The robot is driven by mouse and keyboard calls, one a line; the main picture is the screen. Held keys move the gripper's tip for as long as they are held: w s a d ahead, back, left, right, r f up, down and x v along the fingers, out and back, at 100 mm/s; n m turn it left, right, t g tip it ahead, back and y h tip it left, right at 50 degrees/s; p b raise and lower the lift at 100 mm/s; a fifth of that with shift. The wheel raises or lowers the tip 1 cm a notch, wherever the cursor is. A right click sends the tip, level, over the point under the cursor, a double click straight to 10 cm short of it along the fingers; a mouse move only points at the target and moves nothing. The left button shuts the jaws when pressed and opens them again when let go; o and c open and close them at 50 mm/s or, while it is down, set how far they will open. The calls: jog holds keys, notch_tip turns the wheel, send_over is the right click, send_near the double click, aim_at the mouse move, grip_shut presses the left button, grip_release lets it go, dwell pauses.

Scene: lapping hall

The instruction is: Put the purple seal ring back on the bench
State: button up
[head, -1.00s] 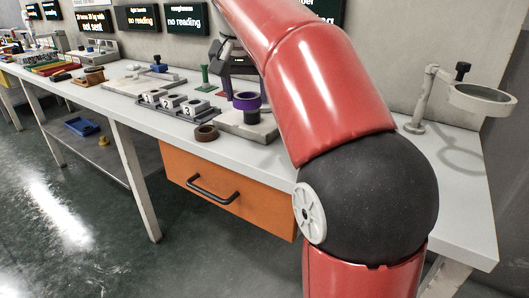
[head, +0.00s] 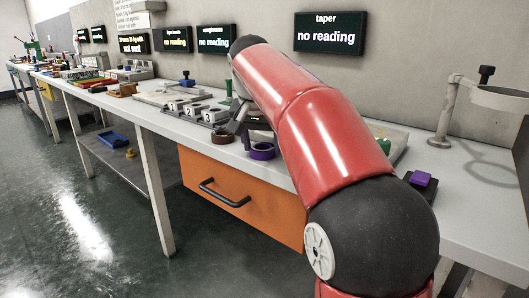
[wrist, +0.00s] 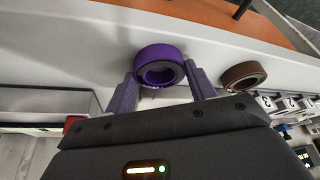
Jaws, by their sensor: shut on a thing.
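The purple seal ring (head: 262,151) is at the front strip of the pale bench (head: 462,205), right of a brown ring (head: 222,137). It lies flat, at or very close to the bench top; I cannot tell if it touches. In the wrist view the purple ring (wrist: 160,66) sits between the two fingertips of my gripper (wrist: 162,84), which is shut on it. The brown ring (wrist: 243,75) is beside it there, apart from the finger. In the head view my arm hides part of the bench behind the ring.
Numbered grey blocks (head: 195,110) stand behind the brown ring. An orange drawer (head: 235,195) with a dark handle hangs below the bench edge. A purple-topped block (head: 421,181) and a ring-shaped stand (head: 455,110) are at the right. Bare bench lies around the stand.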

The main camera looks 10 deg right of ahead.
jog(key=o, duration=1.1)
jog(key=p+v, duration=0.3)
jog(key=v, duration=0.9)
jog(key=shift+a+p, duration=0.1)
jog(key=shift+p, duration=0.3)
jog(key=s+f+n, duration=0.1)
jog(key=s+f, duration=0.7)
jog(key=s+d+f+n+t+y, duration=0.1)
jog(key=s+f+n, duration=0.1)
jog(key=s+f, duration=0.6)
jog(key=s+d+f+n+y, duration=0.1)
jog(key=s+f+n, duration=0.1)
jog(key=s+f, duration=0.6)
jog(key=shift+s+d+f+t, duration=0.1)
jog(key=shift+d+f+t, duration=0.05)
jog(key=shift+f, duration=0.3)
jog(key=shift+s+d+f+t, duration=0.1)
jog(key=shift+f+t, duration=0.05)
jog(key=shift+f, duration=0.35)
